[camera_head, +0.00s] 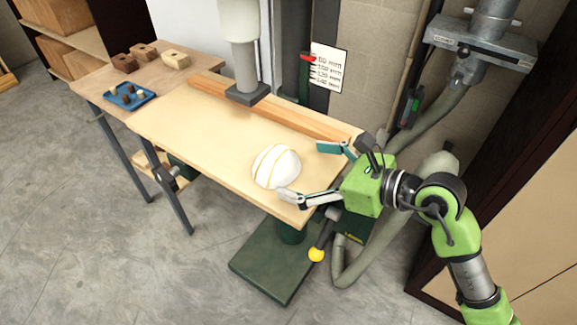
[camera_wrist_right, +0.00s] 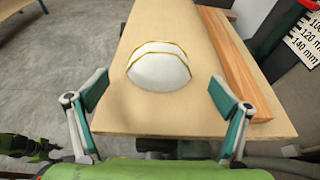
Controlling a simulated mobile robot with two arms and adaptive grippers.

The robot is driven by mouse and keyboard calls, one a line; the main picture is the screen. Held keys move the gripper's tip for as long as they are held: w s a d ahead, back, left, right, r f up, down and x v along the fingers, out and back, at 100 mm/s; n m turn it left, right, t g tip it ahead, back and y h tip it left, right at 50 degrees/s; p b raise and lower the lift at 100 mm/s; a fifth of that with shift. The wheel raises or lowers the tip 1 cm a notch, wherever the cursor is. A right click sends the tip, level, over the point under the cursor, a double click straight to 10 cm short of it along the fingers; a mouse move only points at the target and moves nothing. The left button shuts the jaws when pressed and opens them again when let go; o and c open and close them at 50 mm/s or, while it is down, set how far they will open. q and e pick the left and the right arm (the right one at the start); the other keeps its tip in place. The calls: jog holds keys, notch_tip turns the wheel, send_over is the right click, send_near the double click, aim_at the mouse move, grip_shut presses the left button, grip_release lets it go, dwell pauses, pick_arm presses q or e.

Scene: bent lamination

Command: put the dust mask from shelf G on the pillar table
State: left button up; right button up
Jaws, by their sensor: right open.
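The white dust mask (camera_head: 276,166) with yellow straps lies dome up on the light wooden pillar table (camera_head: 205,125), near its right end. In the right wrist view the mask (camera_wrist_right: 158,67) sits ahead of the fingers, between their lines. My right gripper (camera_head: 310,172) is open and empty, its two teal-padded fingers apart, reaching over the table's right end. In the right wrist view the right gripper (camera_wrist_right: 160,97) shows nothing between its pads. It is apart from the mask in the wrist view. My left gripper is not clearly seen; a green part shows at the lower left of the wrist view.
A wooden fence strip (camera_head: 270,108) runs along the table's back edge. The machine's column (camera_head: 243,60) stands over the table's middle. A side table at left holds a blue tray (camera_head: 129,97) and several wooden blocks (camera_head: 175,59). A yellow-knobbed lever (camera_head: 316,254) and a grey hose (camera_head: 375,260) are below the right end.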

jog(key=b+v, duration=0.1)
jog(key=v, duration=0.5)
jog(key=shift+s+d+r, duration=0.15)
jog(key=shift+s+d, duration=0.1)
